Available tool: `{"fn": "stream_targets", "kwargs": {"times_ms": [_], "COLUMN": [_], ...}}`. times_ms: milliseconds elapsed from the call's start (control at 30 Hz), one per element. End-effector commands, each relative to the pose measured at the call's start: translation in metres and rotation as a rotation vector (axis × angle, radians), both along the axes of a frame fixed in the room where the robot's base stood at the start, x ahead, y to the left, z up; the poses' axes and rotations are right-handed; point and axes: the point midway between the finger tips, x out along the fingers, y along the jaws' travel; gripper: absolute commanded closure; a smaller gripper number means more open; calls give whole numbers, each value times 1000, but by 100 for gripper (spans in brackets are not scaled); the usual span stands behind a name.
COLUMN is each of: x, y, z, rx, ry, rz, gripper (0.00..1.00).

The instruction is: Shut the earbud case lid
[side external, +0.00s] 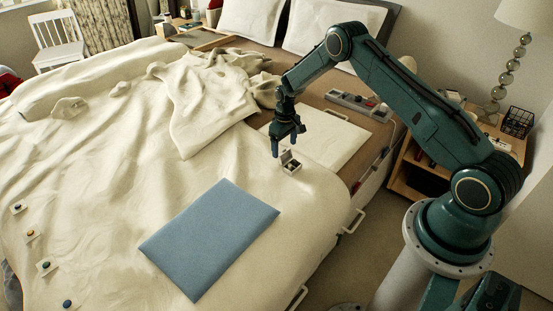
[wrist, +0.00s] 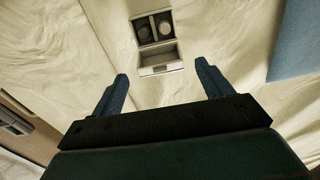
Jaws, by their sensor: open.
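The earbud case (side external: 291,167) is a small white box on the cream bedding, with its lid raised. In the wrist view the case (wrist: 155,43) lies beyond the fingers, near the top middle. Its dark inside holds two rounded pieces in separate wells, and the pale lid (wrist: 160,58) stands open on the side nearer my gripper. My gripper (side external: 288,142) is above the case, fingers pointing down. In the wrist view my gripper (wrist: 161,73) has its fingers wide apart with nothing between them. I cannot tell the exact height of the fingertips above the lid.
A flat blue mat (side external: 212,236) lies nearby, towards the front. Behind the case are a pale flat board (side external: 335,138) and a rumpled cream blanket (side external: 210,110). The bed's side drops off to the right.

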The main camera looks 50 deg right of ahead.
Motion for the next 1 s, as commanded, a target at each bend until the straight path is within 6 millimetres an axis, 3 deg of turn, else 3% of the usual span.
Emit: {"fn": "stream_targets", "kwargs": {"times_ms": [400,633,1000], "x": [0,0,-1], "y": [0,0,0], "z": [-7,-6,-6], "rx": [0,0,-1], "ry": [0,0,-18], "rz": [0,0,0], "gripper": [22,65,67]}}
